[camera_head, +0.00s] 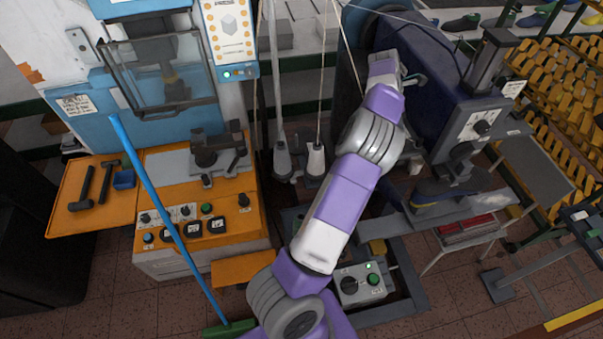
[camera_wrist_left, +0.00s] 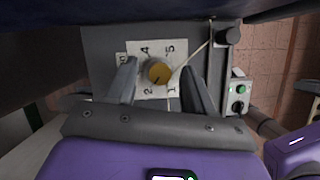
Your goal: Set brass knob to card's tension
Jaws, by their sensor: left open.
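A round brass knob (camera_wrist_left: 160,74) shows in the left wrist view on a white dial plate (camera_wrist_left: 138,50) with printed numbers, among them 1, 2, 4 and 5. The plate is on a grey panel (camera_wrist_left: 100,45). I cannot tell clearly which number the knob points to. My left gripper (camera_wrist_left: 159,67) is open, with one finger on each side of the knob and visible gaps between. In the head view one purple and white arm of mine reaches up the middle; its fingertips and the knob cannot be made out there. No tension card is readable. My right gripper is not in view.
A thin cord (camera_wrist_left: 194,56) runs from near the knob toward a dark post (camera_wrist_left: 228,36). A blue and orange machine (camera_head: 205,225) is on the left, a dark press (camera_head: 440,110) on the right.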

